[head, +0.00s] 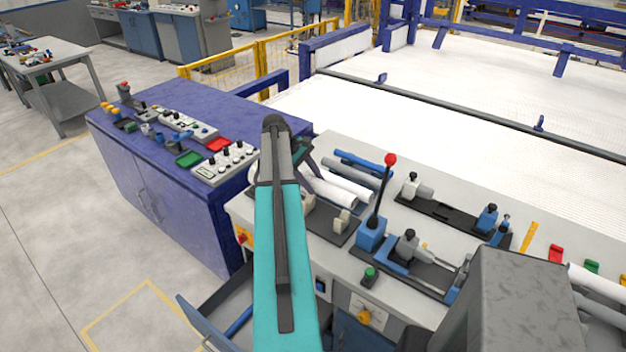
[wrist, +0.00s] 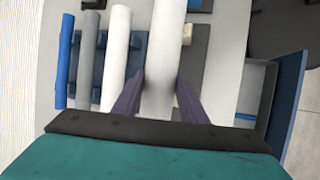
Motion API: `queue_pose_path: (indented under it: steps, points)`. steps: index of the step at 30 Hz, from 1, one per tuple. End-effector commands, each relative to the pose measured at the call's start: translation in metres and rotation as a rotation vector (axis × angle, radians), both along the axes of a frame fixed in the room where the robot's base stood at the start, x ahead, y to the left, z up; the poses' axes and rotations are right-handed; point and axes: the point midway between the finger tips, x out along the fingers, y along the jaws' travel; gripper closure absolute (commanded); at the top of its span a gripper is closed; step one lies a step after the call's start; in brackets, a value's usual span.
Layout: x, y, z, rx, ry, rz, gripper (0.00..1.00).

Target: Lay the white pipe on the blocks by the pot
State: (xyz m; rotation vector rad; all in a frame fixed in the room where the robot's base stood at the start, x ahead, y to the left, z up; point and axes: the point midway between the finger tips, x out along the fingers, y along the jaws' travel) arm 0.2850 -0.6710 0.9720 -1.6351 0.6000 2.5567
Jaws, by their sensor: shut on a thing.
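My gripper (wrist: 160,88) is shut on a white pipe (wrist: 166,40); one dark finger lies on each side of it in the wrist view. A second white pipe (wrist: 115,55) lies just left of it. In the head view white pipes (head: 345,184) show beside my gripper, partly hidden by my arm. Cream blocks (head: 342,220) stand on a dark plate (head: 322,228) in front of the pipes. One cream block also shows right of the held pipe in the wrist view (wrist: 184,94). I cannot make out a pot. The gap under the held pipe cannot be judged.
A grey pipe (wrist: 88,60) and a blue pipe (wrist: 65,65) lie left of the white ones. A red-knobbed lever (head: 378,205) rises to the right of the blocks. A purple cabinet (head: 160,170) with control boxes stands at left. An open drawer (head: 225,310) is below.

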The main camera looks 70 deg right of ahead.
Motion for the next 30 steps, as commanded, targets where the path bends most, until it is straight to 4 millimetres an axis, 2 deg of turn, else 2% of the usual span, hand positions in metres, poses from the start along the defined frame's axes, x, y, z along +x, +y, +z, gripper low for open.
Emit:
queue_pose_path:
  steps: [16,30]
  points:
    - [0.0,0.0,-0.046,-0.001,0.0,0.0,0.87]
    - [0.0,0.0,-0.067,-0.001,0.0,0.0,0.87]
